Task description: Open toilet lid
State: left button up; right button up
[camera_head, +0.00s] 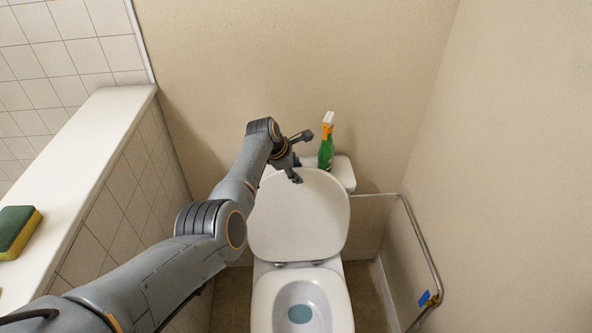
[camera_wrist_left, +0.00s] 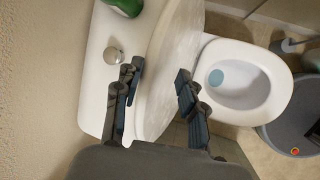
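The toilet (camera_head: 340,300) stands against the back wall with its bowl uncovered and blue water inside. The white toilet lid (camera_head: 300,225) is raised, tilted back towards the cistern (camera_head: 345,172). In the left wrist view the lid (camera_wrist_left: 172,65) shows nearly edge-on. My left gripper (camera_head: 299,158) is at the lid's upper left edge. In the left wrist view its fingers (camera_wrist_left: 158,95) are spread wide, one on the cistern side and one on the bowl side of the lid, with gaps visible. My right gripper is in neither view.
A green spray bottle (camera_head: 326,145) stands on the cistern, close right of my left gripper. A metal rail (camera_head: 420,240) runs along the right wall. A tiled ledge (camera_head: 85,150) with a green-yellow sponge (camera_head: 17,232) lies left.

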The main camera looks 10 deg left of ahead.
pick_arm(q)
jog(key=shift+r, duration=0.1)
jog(key=shift+s+a+r, duration=0.15)
jog(key=shift+s+r, duration=0.05)
jog(key=shift+r, duration=0.35)
jog(key=v, duration=1)
jog(key=shift+s+r, duration=0.2)
jog(key=shift+r, duration=0.05)
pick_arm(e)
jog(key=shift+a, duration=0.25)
pick_arm(q)
jog(key=shift+a, duration=0.15)
